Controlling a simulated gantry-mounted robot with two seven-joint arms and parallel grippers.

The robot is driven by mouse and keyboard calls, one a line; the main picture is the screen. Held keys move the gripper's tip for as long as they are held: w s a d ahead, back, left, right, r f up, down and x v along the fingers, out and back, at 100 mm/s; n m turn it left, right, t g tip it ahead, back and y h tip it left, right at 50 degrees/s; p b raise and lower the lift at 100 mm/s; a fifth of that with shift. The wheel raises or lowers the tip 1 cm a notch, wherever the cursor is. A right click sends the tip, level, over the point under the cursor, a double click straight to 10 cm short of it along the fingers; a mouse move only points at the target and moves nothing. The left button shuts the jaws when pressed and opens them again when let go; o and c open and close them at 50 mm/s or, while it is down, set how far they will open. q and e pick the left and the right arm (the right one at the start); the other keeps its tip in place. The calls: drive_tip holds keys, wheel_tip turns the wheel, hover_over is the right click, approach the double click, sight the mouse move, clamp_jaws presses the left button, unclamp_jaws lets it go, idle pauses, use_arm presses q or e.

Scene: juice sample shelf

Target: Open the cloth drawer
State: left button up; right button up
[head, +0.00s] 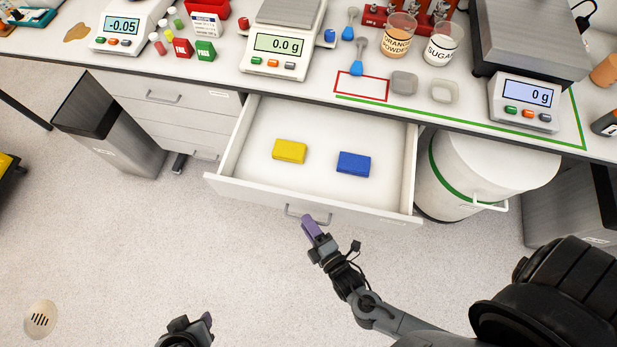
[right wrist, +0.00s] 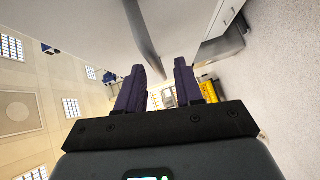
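The drawer (head: 258,187) under the bench is pulled well out, its inside open to view. A folded yellow cloth (head: 290,151) and a folded blue cloth (head: 354,164) lie apart on its floor. The handle (head: 293,212) is on its front face.
Closed drawers (head: 165,98) and a grey bin (head: 112,130) are to the left. A white drum (head: 475,175) with a green band stands close to the drawer's right side. Scales, cups and small containers crowd the bench above. The floor in front is clear.

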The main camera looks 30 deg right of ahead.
drive_tip(key=s+r+p, duration=0.1)
drive_tip(key=s, duration=0.9)
drive_tip(key=shift+s+a+r, duration=0.15)
drive_tip(key=shift+s+r, duration=0.05)
